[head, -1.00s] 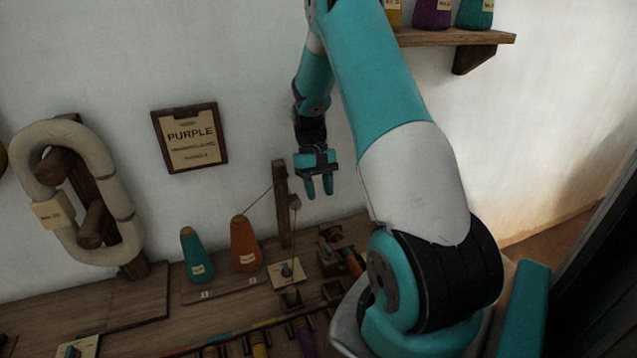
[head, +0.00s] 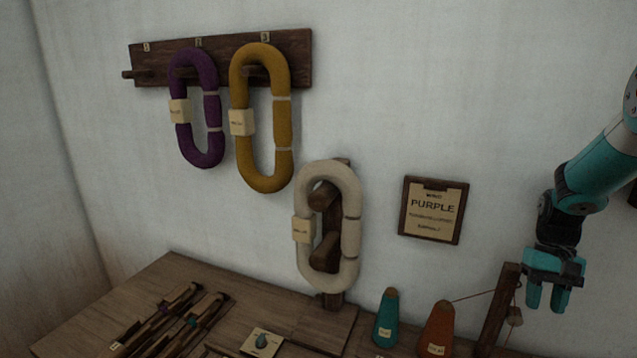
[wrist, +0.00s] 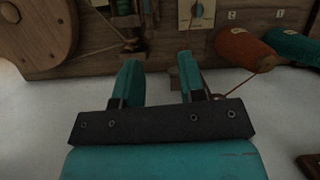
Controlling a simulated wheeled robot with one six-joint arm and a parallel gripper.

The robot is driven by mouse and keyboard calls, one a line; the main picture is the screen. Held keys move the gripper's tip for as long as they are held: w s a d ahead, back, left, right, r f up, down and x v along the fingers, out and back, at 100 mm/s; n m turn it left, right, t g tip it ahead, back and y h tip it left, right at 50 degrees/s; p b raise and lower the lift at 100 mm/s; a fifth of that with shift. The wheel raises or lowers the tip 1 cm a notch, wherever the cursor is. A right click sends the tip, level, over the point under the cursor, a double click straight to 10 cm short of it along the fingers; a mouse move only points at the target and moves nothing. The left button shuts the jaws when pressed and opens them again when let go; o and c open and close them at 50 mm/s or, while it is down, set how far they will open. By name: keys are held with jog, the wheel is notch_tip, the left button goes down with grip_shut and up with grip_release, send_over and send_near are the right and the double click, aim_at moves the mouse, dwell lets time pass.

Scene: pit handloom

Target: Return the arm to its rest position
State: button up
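My gripper (head: 547,295) hangs at the right of the head view with its fingers pointing down. It is in front of the white wall, above the right part of the wooden table. The wrist view also shows my gripper (wrist: 157,85), its two teal fingers spread apart with nothing between them. It is open and empty. Most of my arm is outside the head view.
A wooden post (head: 497,310) with a thread stands close to my gripper. Orange (head: 437,330) and teal (head: 386,318) cones stand left of it. A cream skein (head: 350,225) hangs on a stand; purple (head: 186,145) and yellow (head: 240,165) skeins hang on a wall rack (head: 300,45). A sign (head: 433,209) reads PURPLE.

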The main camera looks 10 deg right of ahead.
jog(key=s+a+r+n+t, duration=0.15)
jog(key=a+r, duration=0.25)
jog(key=a, duration=0.4)
jog(key=a+r+n+p, duration=0.1)
jog(key=a+r+n, duration=0.2)
jog(key=a+r, duration=0.3)
jog(key=s+a+r+n+t, duration=0.1)
jog(key=a+r+n, duration=0.15)
jog(key=a, duration=0.65)
jog(key=s+a+r+n+y, duration=0.1)
jog(key=s+a+r+n, duration=0.1)
jog(key=s+a, duration=0.4)
jog(key=s+a+r+n+t+y+p, duration=0.1)
jog(key=s+a+r+n, duration=0.2)
jog(key=s+a, duration=0.4)
jog(key=shift+s+r, duration=0.45)
jog(key=shift+s, duration=0.2)
